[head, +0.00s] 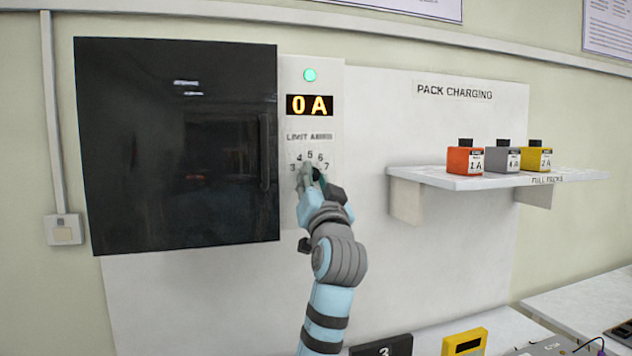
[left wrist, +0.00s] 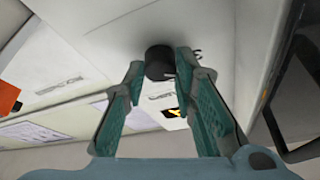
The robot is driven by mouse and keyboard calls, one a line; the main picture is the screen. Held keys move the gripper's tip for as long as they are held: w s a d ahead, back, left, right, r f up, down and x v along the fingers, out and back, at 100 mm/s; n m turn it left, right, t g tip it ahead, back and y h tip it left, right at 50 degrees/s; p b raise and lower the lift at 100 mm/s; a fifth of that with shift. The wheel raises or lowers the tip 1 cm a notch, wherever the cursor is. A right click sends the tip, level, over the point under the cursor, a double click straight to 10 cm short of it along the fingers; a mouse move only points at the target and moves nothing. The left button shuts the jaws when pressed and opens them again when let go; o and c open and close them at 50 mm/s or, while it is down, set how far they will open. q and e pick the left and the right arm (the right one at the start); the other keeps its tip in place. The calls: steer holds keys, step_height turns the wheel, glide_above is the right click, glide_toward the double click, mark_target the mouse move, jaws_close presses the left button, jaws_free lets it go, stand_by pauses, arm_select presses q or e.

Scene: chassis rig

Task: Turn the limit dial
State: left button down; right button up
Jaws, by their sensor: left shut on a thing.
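The limit dial's black knob (left wrist: 160,62) shows in the left wrist view between the two fingertips. My left gripper (left wrist: 160,70) is shut on it. In the head view my left gripper (head: 314,175) is against the grey-white panel and hides the knob and the lower part of the dial. The knob's pointer direction cannot be seen. The display (head: 310,105) above reads 0 A in orange, under a lit green lamp (head: 310,75). My right gripper is not in view.
A black glossy door (head: 180,140) with a vertical handle is left of the dial. At the right, a shelf (head: 440,181) bears orange, grey and yellow packs (head: 465,160). Below are a dark block (head: 382,347) and a yellow item (head: 464,342) on a bench.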

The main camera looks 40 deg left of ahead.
arm_select(q)
steer(key=shift+s+a+r+m+t+h, duration=0.1)
steer(key=shift+m+t+h, duration=0.4)
steer(key=shift+m, duration=0.95)
steer(key=shift+s+a+r+m+t+h, duration=0.15)
steer(key=shift+m+h, duration=0.55)
steer(key=shift+m, duration=0.75)
steer(key=shift+w+d+f, duration=0.1)
steer(key=shift+d, duration=0.05)
steer(key=c, duration=1.3)
jaws_free()
steer(key=shift+w+a+f, duration=0.1)
steer(key=shift+a, duration=0.1)
steer(key=v, duration=1.2)
steer(key=shift+a+f, duration=0.1)
steer(key=shift+a, duration=0.05)
